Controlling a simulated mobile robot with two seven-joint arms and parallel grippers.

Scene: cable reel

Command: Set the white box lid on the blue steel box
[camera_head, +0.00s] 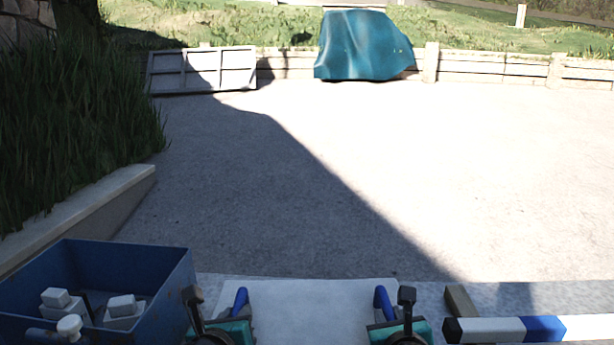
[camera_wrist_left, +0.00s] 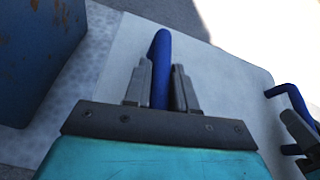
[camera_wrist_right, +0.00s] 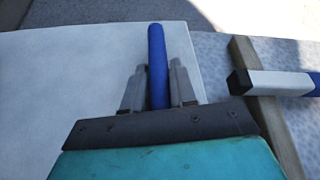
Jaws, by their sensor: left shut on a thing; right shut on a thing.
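The white box lid (camera_head: 315,315) lies flat at the bottom middle of the head view, with a blue handle at each side. My left gripper (camera_head: 238,306) is shut on the left blue handle (camera_wrist_left: 161,62). My right gripper (camera_head: 388,306) is shut on the right blue handle (camera_wrist_right: 156,65). The blue steel box (camera_head: 160,285) stands open left of the lid, with white block-shaped parts inside. Its rusty side shows in the left wrist view (camera_wrist_left: 40,45). Whether the lid touches the surface below it cannot be told.
A black, white and blue striped bar (camera_head: 545,328) lies right of the lid across a wooden strip (camera_head: 460,301). The light speckled surface (camera_head: 430,293) shows around the lid. Grass, a low wall, a fence and a teal-covered object (camera_head: 362,45) are far off.

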